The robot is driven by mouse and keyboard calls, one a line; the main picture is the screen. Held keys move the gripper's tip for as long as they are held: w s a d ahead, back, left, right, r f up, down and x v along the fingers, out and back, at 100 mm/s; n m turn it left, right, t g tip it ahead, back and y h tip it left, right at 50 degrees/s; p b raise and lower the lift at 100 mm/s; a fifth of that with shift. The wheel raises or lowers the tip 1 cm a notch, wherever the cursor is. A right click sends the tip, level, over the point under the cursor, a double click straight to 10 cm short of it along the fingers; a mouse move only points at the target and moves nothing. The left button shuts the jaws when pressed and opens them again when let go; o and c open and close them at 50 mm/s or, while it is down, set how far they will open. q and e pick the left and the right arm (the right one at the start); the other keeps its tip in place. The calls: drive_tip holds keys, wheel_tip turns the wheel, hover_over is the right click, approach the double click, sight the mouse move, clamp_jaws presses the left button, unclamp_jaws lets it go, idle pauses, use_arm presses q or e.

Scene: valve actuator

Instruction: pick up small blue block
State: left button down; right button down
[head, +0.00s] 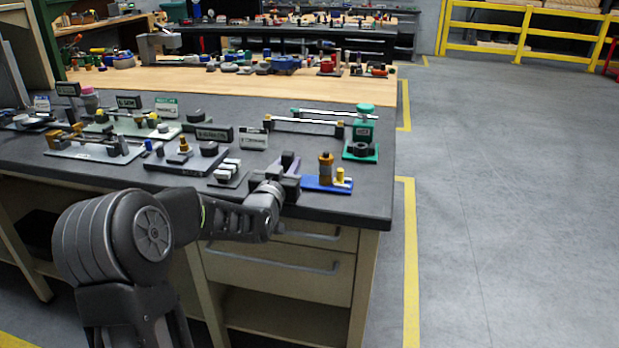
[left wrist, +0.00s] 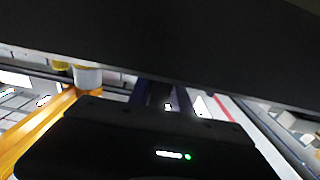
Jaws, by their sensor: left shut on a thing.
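My left gripper (head: 288,165) is over the front right part of the dark workbench, just left of a blue plate (head: 318,184) that carries brass-coloured cylinders. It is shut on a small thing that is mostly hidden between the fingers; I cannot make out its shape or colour. The left wrist view shows dark bluish fingers (left wrist: 165,96), with my dark gripper body covering much of the picture. Two small blue pieces (head: 147,146) stand farther left on the bench, beside a grey plate with fittings. My right gripper is not in view.
A green valve-like unit (head: 362,135) stands behind the blue plate, near the bench's right edge. White blocks on a dark plate (head: 228,174) lie left of my gripper. Signs and metal parts crowd the left and middle. Floor right of the bench is clear.

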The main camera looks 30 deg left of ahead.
use_arm(q)
drive_tip(key=shift+r, duration=0.2)
wheel_tip(320, 180, up, 10)
drive_tip(key=shift+f+p, duration=0.1)
drive_tip(key=shift+p, duration=0.2)
idle(0.7)
